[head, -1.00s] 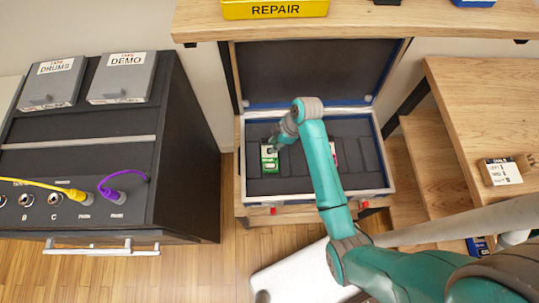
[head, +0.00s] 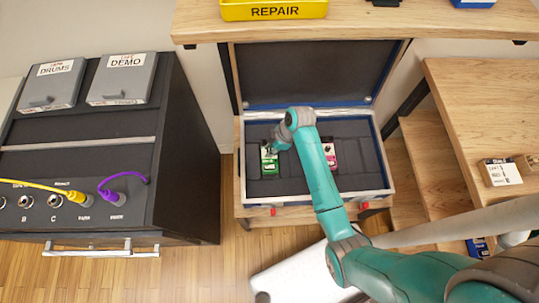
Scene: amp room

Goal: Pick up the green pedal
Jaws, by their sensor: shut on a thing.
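The green pedal (head: 269,167) is in the left part of the open case, at the bottom of the picture of its dark foam slots. Its lower green face shows, and its upper end is partly covered by my gripper. My gripper (head: 271,150) is at the pedal's upper end and shut on it. The fingertips are small and partly hidden by the wrist. I cannot tell whether the pedal is clear of the foam. A pink pedal (head: 329,155) sits in the case to the right, partly behind my arm.
The case (head: 381,192) has raised walls and a lid (head: 310,75) standing open behind. A yellow REPAIR bin (head: 275,10) is on the shelf above. A dark cabinet (head: 190,130) with cables stands left. Wooden steps (head: 425,165) and a table (head: 480,90) are right.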

